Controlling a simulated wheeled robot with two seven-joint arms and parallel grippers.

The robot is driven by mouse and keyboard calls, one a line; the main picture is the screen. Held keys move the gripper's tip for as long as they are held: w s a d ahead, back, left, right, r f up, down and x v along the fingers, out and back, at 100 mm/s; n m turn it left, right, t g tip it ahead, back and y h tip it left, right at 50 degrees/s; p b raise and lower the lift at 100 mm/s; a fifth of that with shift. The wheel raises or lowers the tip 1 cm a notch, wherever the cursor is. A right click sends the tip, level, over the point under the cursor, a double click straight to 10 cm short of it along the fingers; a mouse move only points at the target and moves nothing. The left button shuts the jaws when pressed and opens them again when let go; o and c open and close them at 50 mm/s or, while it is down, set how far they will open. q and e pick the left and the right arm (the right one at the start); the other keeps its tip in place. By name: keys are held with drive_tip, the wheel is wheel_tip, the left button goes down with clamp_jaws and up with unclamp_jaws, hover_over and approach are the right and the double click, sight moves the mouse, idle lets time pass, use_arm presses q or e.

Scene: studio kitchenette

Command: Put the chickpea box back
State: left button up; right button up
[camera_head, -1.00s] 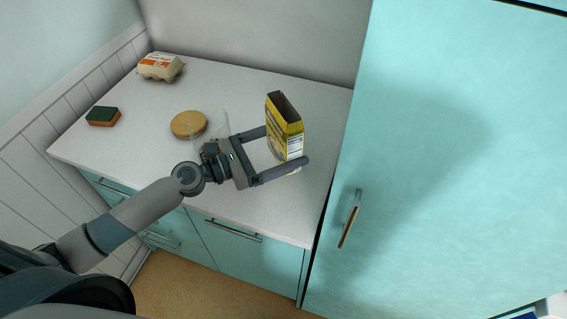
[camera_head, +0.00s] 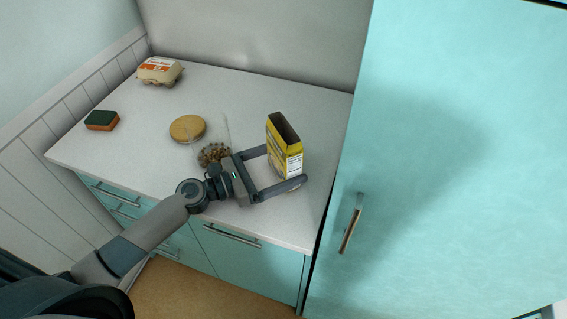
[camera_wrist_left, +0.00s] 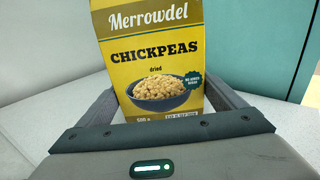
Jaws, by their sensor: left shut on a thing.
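The yellow chickpea box (camera_head: 284,150), open at the top, stands upright between the fingers of my left gripper (camera_head: 280,168), near the right side of the counter. My left gripper is shut on it. In the left wrist view the box front (camera_wrist_left: 152,55) faces me, with a finger on each side. I cannot tell whether its base touches the counter. My right gripper is not in view.
A clear container with chickpeas (camera_head: 214,154) stands just behind my left wrist, with a round wooden lid (camera_head: 187,128) beside it. An egg carton (camera_head: 160,71) and a sponge (camera_head: 102,120) are further left. A tall turquoise cabinet (camera_head: 450,150) borders the counter's right. The back middle is clear.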

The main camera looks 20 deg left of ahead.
use_arm(q)
drive_tip(key=shift+f, duration=0.2)
drive_tip(key=o, duration=1)
drive_tip(key=shift+r, duration=0.1)
